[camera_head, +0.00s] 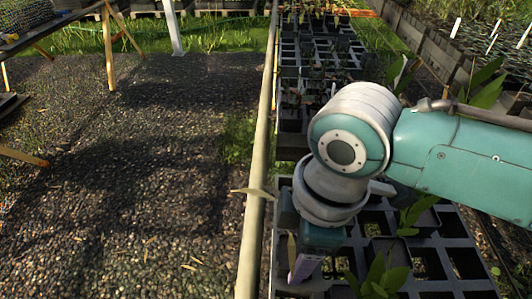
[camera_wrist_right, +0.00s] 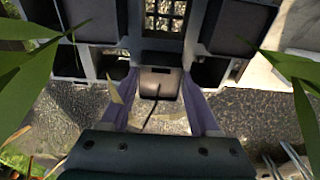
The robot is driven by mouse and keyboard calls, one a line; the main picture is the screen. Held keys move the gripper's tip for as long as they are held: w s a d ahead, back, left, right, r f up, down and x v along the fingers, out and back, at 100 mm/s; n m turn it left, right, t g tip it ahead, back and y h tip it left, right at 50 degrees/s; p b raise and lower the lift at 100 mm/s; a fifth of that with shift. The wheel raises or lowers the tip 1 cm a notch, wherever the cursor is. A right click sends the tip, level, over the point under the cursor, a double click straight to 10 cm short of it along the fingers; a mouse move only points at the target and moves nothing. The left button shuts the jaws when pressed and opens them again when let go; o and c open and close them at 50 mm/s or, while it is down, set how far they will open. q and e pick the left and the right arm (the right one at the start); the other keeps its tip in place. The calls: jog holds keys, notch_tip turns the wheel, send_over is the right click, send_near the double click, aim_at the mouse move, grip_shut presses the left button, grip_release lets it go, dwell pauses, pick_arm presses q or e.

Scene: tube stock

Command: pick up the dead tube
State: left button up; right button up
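In the right wrist view, a dark square tube (camera_wrist_right: 160,82) with a thin bare stem and a dry tan leaf stands at the edge of the black tray (camera_wrist_right: 92,62). The two purple fingers of my right gripper (camera_wrist_right: 159,90) are on either side of this tube, close to its walls. I cannot tell whether they press on it. In the head view, my right gripper (camera_head: 304,268) points down at the tray's left edge, and its wrist hides much of the tube. A dry tan leaf (camera_head: 250,191) sticks out to the left. My left gripper is not in view.
Green-leaved seedlings (camera_head: 384,275) stand in the tray close to the right gripper, and leaves flank it in the wrist view. A pale rail (camera_head: 256,225) runs along the bench's left side. Gravel ground (camera_head: 130,180) lies open to the left. More trays (camera_head: 460,50) stand at the right.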

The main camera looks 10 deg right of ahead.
grip_shut()
dwell(0.7)
